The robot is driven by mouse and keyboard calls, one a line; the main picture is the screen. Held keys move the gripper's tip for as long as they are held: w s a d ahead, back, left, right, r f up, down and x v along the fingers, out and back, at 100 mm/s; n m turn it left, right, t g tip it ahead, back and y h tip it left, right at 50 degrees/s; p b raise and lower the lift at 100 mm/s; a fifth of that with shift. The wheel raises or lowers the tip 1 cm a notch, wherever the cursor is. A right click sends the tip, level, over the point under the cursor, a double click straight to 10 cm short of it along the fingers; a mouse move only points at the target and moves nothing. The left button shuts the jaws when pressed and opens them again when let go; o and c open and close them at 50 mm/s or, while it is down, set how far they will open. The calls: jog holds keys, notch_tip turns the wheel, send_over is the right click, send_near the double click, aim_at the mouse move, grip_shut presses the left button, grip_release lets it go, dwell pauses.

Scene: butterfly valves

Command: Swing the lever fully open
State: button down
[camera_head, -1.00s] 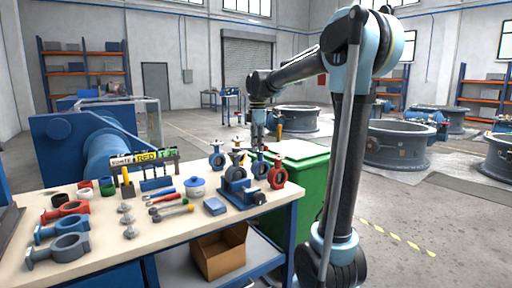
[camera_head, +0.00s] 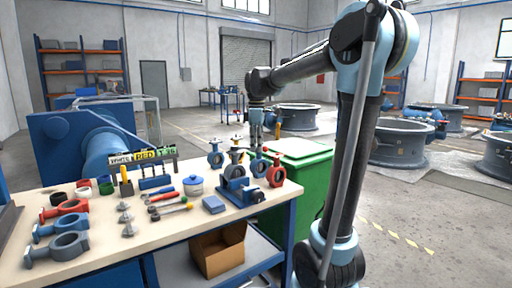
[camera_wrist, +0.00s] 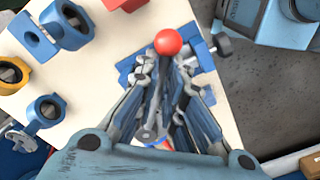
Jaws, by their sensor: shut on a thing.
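The lever shows in the wrist view as a red ball knob (camera_wrist: 168,42) at the tips of my gripper (camera_wrist: 166,72). My gripper is shut on the lever just below the knob; the fingers hide most of its shaft. A blue vice (camera_wrist: 208,82) lies beneath, partly covered by the fingers. In the head view my gripper (camera_head: 256,140) points down over the far right of the workbench. The blue vice (camera_head: 240,191) stands below and left of it there. The lever's angle cannot be made out in the head view.
Small valves stand near the vice, including a red one (camera_head: 276,171) and a blue one (camera_head: 216,160). Loose tools and valve bodies cover the left of the workbench (camera_head: 150,240). A green bin (camera_head: 305,185) stands beside its right end.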

jog(key=s+a+m, duration=0.5)
jog(key=s+m, duration=0.2)
jog(key=m, duration=0.5)
jog(key=shift+s+a, duration=0.15)
jog(key=shift+a, duration=0.05)
dwell(1.7)
jog(key=c, duration=1.6)
grip_release()
notch_tip(320, 180, up, 7)
